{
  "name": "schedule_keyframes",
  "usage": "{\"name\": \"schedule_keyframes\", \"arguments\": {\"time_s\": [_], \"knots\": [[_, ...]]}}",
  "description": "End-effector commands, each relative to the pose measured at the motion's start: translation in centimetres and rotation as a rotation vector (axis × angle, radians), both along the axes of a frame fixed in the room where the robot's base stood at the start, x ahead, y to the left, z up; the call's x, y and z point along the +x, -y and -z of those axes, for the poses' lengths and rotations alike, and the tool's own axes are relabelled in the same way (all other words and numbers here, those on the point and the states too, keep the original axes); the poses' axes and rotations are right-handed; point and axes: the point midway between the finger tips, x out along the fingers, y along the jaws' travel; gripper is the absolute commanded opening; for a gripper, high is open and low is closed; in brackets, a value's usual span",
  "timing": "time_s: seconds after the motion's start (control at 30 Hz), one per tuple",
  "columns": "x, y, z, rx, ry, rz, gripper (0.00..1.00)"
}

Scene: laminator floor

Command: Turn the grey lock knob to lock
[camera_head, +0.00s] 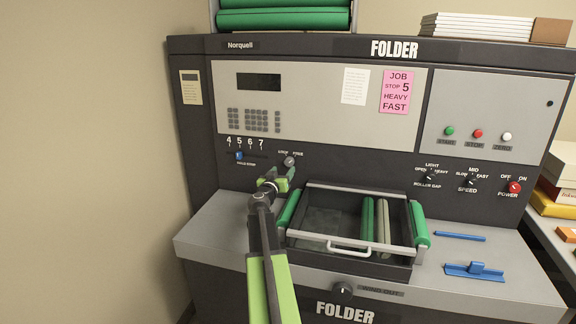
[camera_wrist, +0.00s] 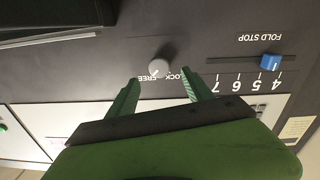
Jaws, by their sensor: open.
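The grey lock knob (camera_head: 289,160) is on the dark front panel of the folder, below the keypad panel, with LOCK and FREE lettering above it. In the wrist view, which is upside down, the knob (camera_wrist: 159,67) lies just beyond and between my fingertips, with no visible contact. Its white pointer mark appears to face the FREE lettering. My gripper (camera_wrist: 160,80) is open and empty, its two green fingers apart. In the head view my gripper (camera_head: 283,177) is just below the knob.
A blue fold stop slider (camera_head: 239,155) is left of the knob. An open roller tray (camera_head: 348,247) with a metal handle is below right of my gripper. Blue tools (camera_head: 474,270) lie on the right ledge. Other knobs and a red power knob (camera_head: 515,187) are further right.

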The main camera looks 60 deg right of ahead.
Motion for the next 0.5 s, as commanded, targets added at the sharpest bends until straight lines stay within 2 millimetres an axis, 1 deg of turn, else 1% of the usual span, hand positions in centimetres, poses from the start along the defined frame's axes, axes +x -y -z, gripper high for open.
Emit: {"name": "schedule_keyframes", "arguments": {"time_s": [0.03, 0.1, 0.2, 0.33, 0.5], "knots": [[0.5, 1.6, 0.0, 0.001, 0.000, 0.002, 0.59], [1.0, 3.1, 0.0, 0.001, 0.000, 0.002, 0.59], [1.5, 4.9, 0.0, 0.000, 0.000, 0.000, 0.59], [1.8, 6.3, 0.0, 0.001, 0.000, 0.001, 0.59], [1.9, 6.8, 0.0, 0.001, 0.000, 0.000, 0.59]]}}
